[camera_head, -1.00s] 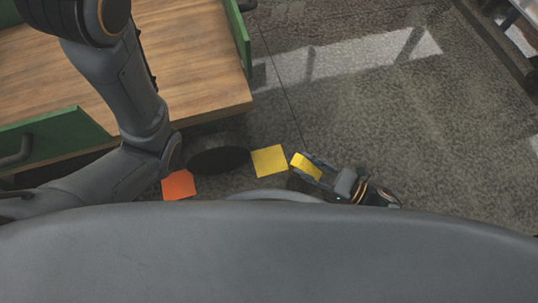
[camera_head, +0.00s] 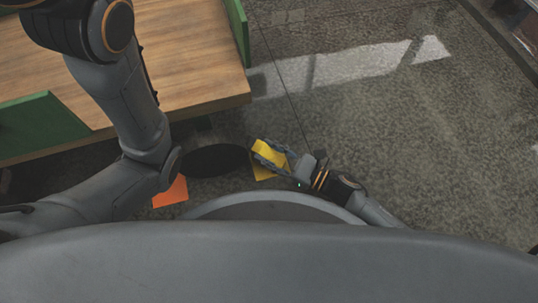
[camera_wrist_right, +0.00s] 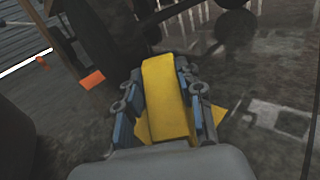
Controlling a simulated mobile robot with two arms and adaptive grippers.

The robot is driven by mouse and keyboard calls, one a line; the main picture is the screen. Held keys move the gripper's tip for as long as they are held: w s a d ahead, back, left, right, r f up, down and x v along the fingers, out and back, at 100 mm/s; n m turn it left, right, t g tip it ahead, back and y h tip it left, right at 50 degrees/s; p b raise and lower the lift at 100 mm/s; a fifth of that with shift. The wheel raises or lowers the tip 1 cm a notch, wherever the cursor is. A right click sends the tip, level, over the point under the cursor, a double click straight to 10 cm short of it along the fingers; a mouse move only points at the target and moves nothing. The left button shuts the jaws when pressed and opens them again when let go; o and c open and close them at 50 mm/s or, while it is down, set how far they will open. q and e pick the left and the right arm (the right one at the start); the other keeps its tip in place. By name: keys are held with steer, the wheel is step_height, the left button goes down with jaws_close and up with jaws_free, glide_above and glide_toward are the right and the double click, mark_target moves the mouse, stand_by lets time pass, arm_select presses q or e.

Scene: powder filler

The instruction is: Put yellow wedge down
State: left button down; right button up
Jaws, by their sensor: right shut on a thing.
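A yellow wedge (camera_head: 268,153) is held in my right gripper (camera_head: 271,158), which is shut on it. In the right wrist view the wedge (camera_wrist_right: 165,95) sits between the two blue-padded fingers. A yellow square (camera_head: 262,173) lies flat on the floor, and the held wedge covers part of it in the head view. Its corners also show beside the fingers in the right wrist view (camera_wrist_right: 143,130). How high the wedge is above the square I cannot tell. My left arm comes in from the left, but its gripper is not in view.
An orange square (camera_head: 171,192) lies on the floor left of the yellow one. A wooden table (camera_head: 190,60) with green side panels (camera_head: 42,122) stands at the upper left. The grey floor (camera_head: 400,130) to the right is clear.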

steer(key=shift+r, duration=0.1)
steer(key=o, duration=1.3)
steer(key=shift+c, duration=0.2)
